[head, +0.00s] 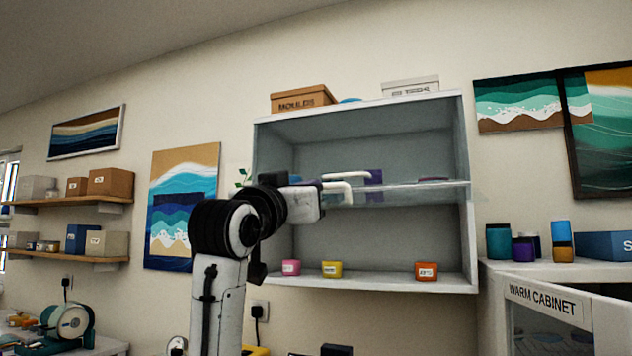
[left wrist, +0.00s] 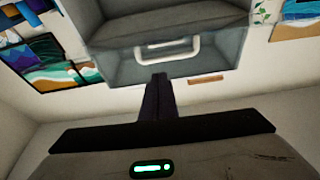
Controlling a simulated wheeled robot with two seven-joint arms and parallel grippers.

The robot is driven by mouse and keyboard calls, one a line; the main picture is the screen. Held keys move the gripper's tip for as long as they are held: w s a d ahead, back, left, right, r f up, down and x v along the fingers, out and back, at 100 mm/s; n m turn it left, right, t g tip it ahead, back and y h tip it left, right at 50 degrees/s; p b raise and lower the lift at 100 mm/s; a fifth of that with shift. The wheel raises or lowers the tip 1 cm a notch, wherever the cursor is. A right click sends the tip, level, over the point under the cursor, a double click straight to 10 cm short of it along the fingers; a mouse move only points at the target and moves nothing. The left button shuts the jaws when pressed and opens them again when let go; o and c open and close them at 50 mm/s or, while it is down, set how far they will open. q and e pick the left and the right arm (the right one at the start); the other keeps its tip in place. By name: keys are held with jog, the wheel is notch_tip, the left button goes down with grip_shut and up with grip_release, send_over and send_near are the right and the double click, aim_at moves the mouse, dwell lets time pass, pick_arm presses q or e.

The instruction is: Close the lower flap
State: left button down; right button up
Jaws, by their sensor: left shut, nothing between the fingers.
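A clear flap (head: 400,195) crosses the front of the wall cabinet (head: 362,288) at mid-height. It shows as a thin, nearly edge-on band, so it stands out from the front, open. Its white U-shaped handle (head: 348,175) also shows in the left wrist view (left wrist: 168,48). My left arm rises in front of the cabinet's left side, its hand close to the handle. In the left wrist view my left gripper (left wrist: 158,80) is shut and empty, its dark fingertips pointing at the handle; contact cannot be told. In the head view its fingers are hidden. My right gripper is not in view.
Purple items (head: 374,178) sit behind the flap. Boxes (head: 303,98) lie on top. The warm cabinet (head: 543,299) stands at lower right with several jars on it.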

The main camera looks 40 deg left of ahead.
pick_arm(q)
notch_tip(320, 180, up, 4)
jog(key=s, duration=0.2)
notch_tip(320, 180, up, 4)
jog(key=p, duration=0.4)
send_over(334, 188)
jog(key=s+a, duration=0.2)
jog(key=s, duration=0.1)
jog(key=shift+n, duration=0.3)
notch_tip(334, 188, down, 5)
jog(key=shift+s+a+r, duration=0.1)
